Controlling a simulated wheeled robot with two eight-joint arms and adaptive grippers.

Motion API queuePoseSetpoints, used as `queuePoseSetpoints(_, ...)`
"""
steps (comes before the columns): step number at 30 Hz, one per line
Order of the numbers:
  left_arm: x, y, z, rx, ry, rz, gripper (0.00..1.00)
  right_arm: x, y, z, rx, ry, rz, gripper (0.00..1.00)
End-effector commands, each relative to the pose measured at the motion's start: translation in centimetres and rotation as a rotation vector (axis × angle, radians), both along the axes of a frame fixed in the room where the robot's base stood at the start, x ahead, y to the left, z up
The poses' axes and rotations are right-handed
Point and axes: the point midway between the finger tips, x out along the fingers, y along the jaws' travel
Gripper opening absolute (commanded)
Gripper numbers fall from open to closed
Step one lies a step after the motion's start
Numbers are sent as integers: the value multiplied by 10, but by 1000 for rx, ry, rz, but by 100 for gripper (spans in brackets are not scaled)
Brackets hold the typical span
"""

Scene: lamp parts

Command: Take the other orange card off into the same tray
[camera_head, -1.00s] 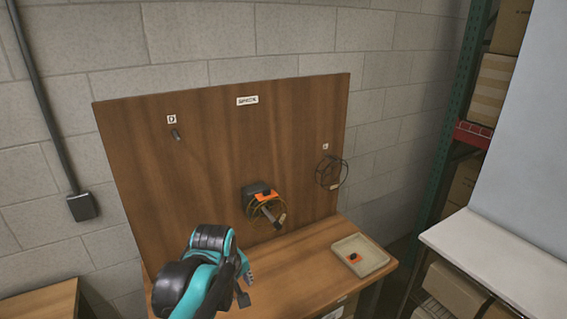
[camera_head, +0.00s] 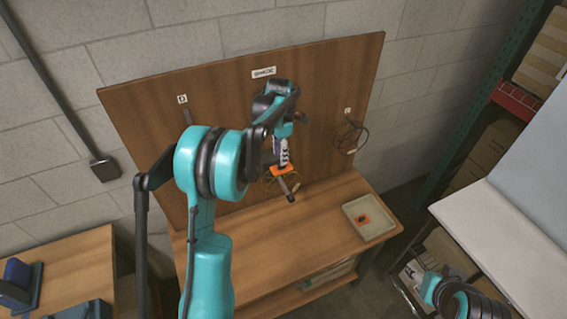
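An orange card (camera_head: 282,170) shows at the middle of the upright wooden board, by a dark peg or rod with a thin ring of wire (camera_head: 270,184). My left gripper (camera_head: 283,158) points down with its fingertips right at this card. Whether the fingers are closed on the card is too small to tell. The dark block behind is mostly hidden by my gripper. The tray (camera_head: 391,231), shallow and beige, lies on the right end of the bench. Another orange card (camera_head: 363,219) with a dark spot lies in it. My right arm shows at the bottom right, its gripper out of view.
A coil of dark wire (camera_head: 348,137) hangs on the board's right side. The bench top (camera_head: 300,236) is clear left of the tray. A white table (camera_head: 500,235) stands to the right, and a lower wooden table (camera_head: 75,262) with blue items to the left.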

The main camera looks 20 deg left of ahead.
Motion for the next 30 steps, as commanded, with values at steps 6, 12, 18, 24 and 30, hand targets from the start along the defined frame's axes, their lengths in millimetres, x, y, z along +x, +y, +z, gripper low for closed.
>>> queuePoseSetpoints(6,3,-4,-31,0,-1,-2,38,0,0,10,0,0,0,55)
queuePoseSetpoints(12,3,-3,-50,0,-1,-2,38,0,0,11,0,0,0,55)
queuePoseSetpoints(18,3,-3,-51,0,-1,-3,38,0,0,11,0,0,0,55)
queuePoseSetpoints(24,3,-3,-51,0,-1,-3,0,0,0,11,0,0,0,55)
queuePoseSetpoints(30,3,-3,-51,0,-1,-3,0,0,0,11,0,0,0,55)
